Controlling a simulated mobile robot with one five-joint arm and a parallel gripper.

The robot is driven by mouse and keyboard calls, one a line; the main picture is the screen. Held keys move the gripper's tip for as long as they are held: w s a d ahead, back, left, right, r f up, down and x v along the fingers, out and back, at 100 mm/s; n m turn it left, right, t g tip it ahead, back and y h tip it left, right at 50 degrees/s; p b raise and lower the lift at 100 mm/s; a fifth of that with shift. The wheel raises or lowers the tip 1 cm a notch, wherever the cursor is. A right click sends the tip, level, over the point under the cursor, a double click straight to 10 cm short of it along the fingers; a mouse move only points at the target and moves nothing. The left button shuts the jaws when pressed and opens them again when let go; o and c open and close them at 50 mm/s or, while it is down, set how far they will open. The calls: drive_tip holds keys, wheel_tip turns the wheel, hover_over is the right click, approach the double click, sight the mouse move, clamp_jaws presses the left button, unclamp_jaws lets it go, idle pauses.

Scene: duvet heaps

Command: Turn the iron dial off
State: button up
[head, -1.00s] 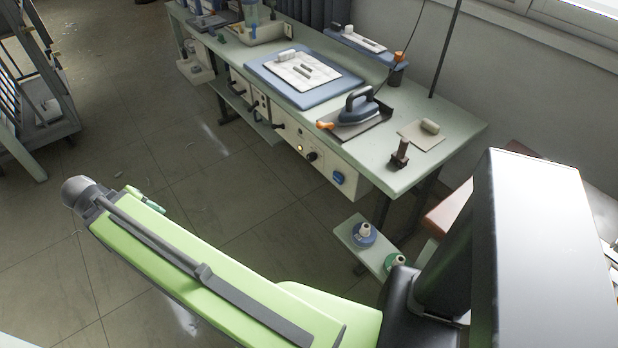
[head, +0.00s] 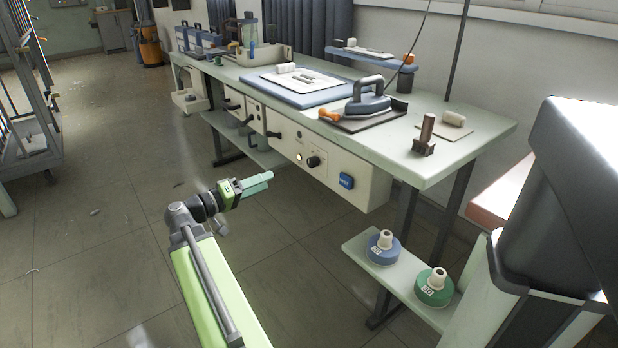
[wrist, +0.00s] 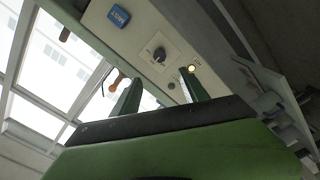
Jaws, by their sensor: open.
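The iron dial (head: 313,161) is a small black knob on the white front panel (head: 330,178) under the table edge. A lit amber lamp (head: 299,156) is left of it and a blue button (head: 346,181) right of it. The iron (head: 368,104) stands on a dark rest above. My gripper (head: 268,179) is in front of the panel, left of and below the dial in the head view. In the wrist view my gripper (wrist: 161,92) is open and empty; the dial (wrist: 159,55) shows beyond and between the fingers, apart from them. Its pointer's setting is too small to read.
The long green table (head: 470,140) holds a blue ironing board (head: 290,92) and a brown-handled tool (head: 425,135). A low shelf (head: 365,250) with a blue spool (head: 383,248) and a green spool (head: 434,288) sits below right. The floor (head: 110,230) around my arm is mostly clear.

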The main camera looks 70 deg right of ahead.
sight(309, 163)
drive_tip(key=x, duration=1.7)
drive_tip(key=shift+d+r, duration=0.1)
drive_tip(key=shift+d, duration=0.15)
